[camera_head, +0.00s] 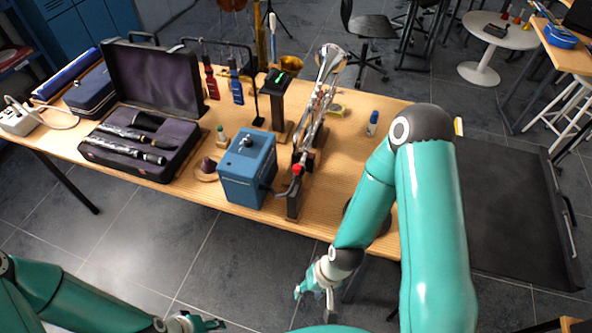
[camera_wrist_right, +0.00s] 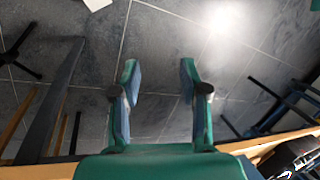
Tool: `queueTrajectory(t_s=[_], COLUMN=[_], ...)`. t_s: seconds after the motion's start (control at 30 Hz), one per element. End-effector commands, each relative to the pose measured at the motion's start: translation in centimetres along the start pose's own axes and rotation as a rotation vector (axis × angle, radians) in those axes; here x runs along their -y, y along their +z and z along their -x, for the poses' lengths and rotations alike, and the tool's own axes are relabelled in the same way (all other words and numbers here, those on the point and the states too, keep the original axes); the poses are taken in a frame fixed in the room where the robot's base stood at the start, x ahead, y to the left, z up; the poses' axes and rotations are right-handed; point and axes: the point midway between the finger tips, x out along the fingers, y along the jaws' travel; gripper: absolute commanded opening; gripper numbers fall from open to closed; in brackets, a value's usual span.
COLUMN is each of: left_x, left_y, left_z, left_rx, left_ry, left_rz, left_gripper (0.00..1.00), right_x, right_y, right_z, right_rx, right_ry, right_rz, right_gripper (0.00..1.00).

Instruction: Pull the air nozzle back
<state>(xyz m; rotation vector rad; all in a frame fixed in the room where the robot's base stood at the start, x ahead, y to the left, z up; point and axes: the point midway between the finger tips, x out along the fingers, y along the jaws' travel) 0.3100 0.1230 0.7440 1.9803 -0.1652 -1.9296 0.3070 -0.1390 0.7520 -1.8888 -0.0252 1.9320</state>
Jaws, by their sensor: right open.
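My left gripper (camera_head: 197,323) is low at the bottom edge, partly cut off.
An open case (camera_head: 165,165) with clarinet parts lies left on the table (camera_head: 352,160). Red and blue bottles (camera_head: 236,85), a dark post with a green display (camera_head: 277,100) and a small blue-capped bottle (camera_head: 373,123) stand farther back. A dark cart (camera_head: 510,200) is at right.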

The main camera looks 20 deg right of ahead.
Motion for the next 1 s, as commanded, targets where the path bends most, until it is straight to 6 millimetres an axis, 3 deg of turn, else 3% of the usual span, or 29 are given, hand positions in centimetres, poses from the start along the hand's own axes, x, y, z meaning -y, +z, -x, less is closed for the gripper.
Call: queueTrajectory(t_s=[0.1, 0.23, 0.37, 0.5, 0.63, 0.7, 0.8, 0.9, 1.0], left_x=[1.2, 2.7, 4.2, 5.7, 6.8, 7.1, 7.4, 7.4, 7.3], left_y=[0.0, 0.0, 0.0, -0.1, -0.1, -0.1, -0.1, -0.1, -0.1], left_z=[-3.4, -7.5, -11.8, -15.9, -18.8, -19.7, -20.5, -20.6, -20.2], left_rx=[0.001, 0.001, 0.001, 0.001, 0.001, 0.001, 0.001, 0.000, 0.000], left_ry=[0.000, 0.000, 0.000, 0.000, 0.000, 0.000, 0.000, 0.000, 0.000], left_rz=[0.000, 0.000, 0.000, 0.000, 0.000, 0.000, 0.000, 0.000, 0.000], left_gripper=[0.40, 0.40, 0.40, 0.40, 0.40, 0.40, 0.40, 0.40, 0.40], right_x=[-3.1, -5.1, -4.1, -2.4, -2.4, -2.8, -3.4, -3.5, -3.1], right_y=[-0.6, -0.5, -1.9, -6.2, -9.7, -10.7, -11.3, -11.5, -11.8], right_z=[-0.4, 0.5, 2.8, 7.9, 14.6, 17.9, 21.5, 23.4, 24.0], right_rx=[0.034, 0.113, 0.208, 0.297, 0.349, 0.366, 0.379, 0.388, 0.394], right_ry=[0.019, -0.044, -0.278, -0.701, -1.130, -1.319, -1.502, -1.589, -1.609], right_rz=[-0.274, -0.728, -1.214, -1.593, -1.733, -1.742, -1.723, -1.704, -1.698], right_gripper=[0.44, 0.44, 0.44, 0.44, 0.44, 0.44, 0.44, 0.44, 0.44])
